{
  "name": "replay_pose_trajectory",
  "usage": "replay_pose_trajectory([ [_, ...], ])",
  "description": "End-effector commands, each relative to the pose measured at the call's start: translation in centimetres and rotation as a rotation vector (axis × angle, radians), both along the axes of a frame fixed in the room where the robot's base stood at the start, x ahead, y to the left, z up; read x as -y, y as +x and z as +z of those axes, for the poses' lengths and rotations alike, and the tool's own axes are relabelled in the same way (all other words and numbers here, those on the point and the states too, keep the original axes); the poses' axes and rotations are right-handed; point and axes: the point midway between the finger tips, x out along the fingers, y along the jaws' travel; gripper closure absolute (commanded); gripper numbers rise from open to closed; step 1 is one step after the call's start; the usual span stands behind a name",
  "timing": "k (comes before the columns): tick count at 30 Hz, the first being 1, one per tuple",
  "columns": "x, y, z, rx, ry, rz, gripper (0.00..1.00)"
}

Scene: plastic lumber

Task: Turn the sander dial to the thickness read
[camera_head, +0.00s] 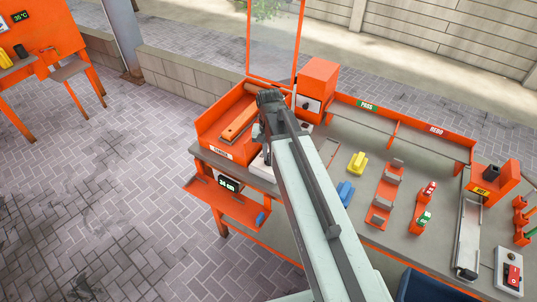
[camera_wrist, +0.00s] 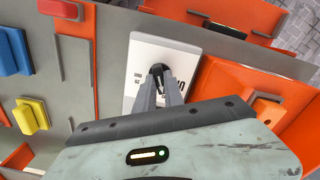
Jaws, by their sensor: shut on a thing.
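The orange sander (camera_head: 225,128) stands at the left end of the bench in the head view. Its white dial panel (camera_wrist: 146,52) shows in the wrist view, with a dark dial knob (camera_wrist: 157,69) in its middle. My gripper (camera_wrist: 158,86) is shut on the knob, one grey finger on each side. The fingers hide part of the knob and some of the panel's printed marks, so I cannot read the dial setting. In the head view, my arm covers the knob. A black readout (camera_head: 228,184) with pale digits is on the bench front, too small to read surely.
A yellow block (camera_head: 357,162) and a blue block (camera_head: 346,191) lie right of my arm. An orange rack (camera_head: 384,195) and small red and green items stand further right. Paved floor lies open at left.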

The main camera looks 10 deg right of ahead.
Motion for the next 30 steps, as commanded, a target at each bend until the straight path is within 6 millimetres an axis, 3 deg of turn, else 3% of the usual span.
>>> replay_pose_trajectory([
  [14,0.00,-0.02,-0.01,-0.001,0.000,-0.017,1.00],
  [15,0.00,-0.02,-0.01,-0.001,0.000,-0.017,0.85],
  [17,0.00,-0.02,-0.01,-0.001,0.000,-0.017,0.68],
  [18,0.00,-0.02,-0.01,-0.001,0.000,-0.017,0.65],
  [30,0.03,-0.01,0.77,0.000,0.000,-0.017,0.65],
])
